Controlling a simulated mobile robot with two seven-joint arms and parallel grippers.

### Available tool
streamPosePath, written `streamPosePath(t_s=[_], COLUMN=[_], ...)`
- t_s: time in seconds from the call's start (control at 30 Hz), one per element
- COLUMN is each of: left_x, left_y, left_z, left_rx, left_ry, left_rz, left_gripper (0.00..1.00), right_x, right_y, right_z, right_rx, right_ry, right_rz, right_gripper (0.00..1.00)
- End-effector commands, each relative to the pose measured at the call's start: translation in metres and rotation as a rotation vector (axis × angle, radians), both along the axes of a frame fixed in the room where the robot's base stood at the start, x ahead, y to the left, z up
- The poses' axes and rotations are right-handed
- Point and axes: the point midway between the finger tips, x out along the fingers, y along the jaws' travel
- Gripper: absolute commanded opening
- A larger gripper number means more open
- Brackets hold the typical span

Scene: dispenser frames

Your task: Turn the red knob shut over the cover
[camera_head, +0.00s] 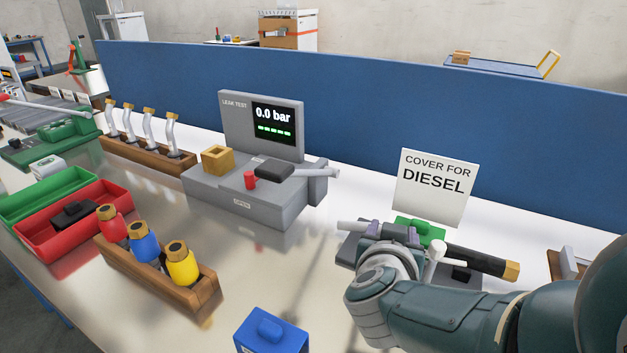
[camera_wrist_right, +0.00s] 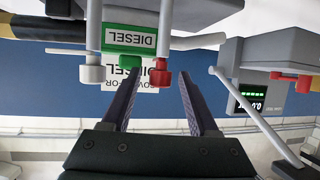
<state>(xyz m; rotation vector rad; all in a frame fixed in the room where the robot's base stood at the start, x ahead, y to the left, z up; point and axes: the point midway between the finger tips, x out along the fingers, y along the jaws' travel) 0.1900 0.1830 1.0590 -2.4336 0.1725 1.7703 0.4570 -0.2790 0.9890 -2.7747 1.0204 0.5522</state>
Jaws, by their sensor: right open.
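The red knob (camera_wrist_right: 160,76) shows in the right wrist view, at the end of a pale stem. In the head view it is hidden behind my right gripper. The green cover (camera_head: 428,230) sits on the grey fixture at right; in the wrist view its label (camera_wrist_right: 130,40) reads DIESEL. A white knob (camera_head: 437,249) stands at the fixture's other side and also shows in the wrist view (camera_wrist_right: 92,73). My right gripper (camera_wrist_right: 158,78) is open, its two purple fingers on either side of the red knob in the picture; contact is not clear. My left gripper is not in view.
A sign (camera_head: 437,187) reads COVER FOR DIESEL behind the fixture. The leak tester (camera_head: 262,125) shows 0.0 bar. A blue cover (camera_head: 270,330) lies in front, a wooden rack (camera_head: 160,282) of bottles to the left. Bare bench lies between.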

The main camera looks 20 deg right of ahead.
Motion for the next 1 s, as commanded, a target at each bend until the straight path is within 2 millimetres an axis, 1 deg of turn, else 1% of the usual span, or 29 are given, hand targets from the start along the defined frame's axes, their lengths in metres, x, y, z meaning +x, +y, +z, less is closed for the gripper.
streamPosePath(t_s=[0.03,0.2,0.3,0.4,0.5,0.6,0.9,1.0], left_x=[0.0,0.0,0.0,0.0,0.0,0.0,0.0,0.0], left_y=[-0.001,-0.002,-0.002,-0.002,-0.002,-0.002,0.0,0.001], left_z=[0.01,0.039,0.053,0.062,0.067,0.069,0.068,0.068], left_rx=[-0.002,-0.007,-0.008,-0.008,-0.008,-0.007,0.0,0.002], left_ry=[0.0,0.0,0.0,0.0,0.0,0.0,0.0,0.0], left_rz=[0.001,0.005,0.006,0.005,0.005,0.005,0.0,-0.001], left_gripper=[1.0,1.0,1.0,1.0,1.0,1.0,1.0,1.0], right_x=[-0.005,-0.027,-0.042,-0.054,-0.062,-0.066,-0.066,-0.061], right_y=[0.004,0.023,0.036,0.046,0.053,0.056,0.057,0.057], right_z=[0.007,0.023,0.03,0.035,0.037,0.038,0.037,0.038], right_rx=[0.002,0.003,0.004,0.003,0.001,0.0,0.0,0.014], right_ry=[0.002,0.003,0.002,0.002,0.0,0.0,-0.002,-0.019], right_rz=[0.0,0.001,0.001,0.0,0.0,-0.001,0.001,0.027], right_gripper=[0.6,0.6,0.6,0.6,0.6,0.6,0.6,0.6])
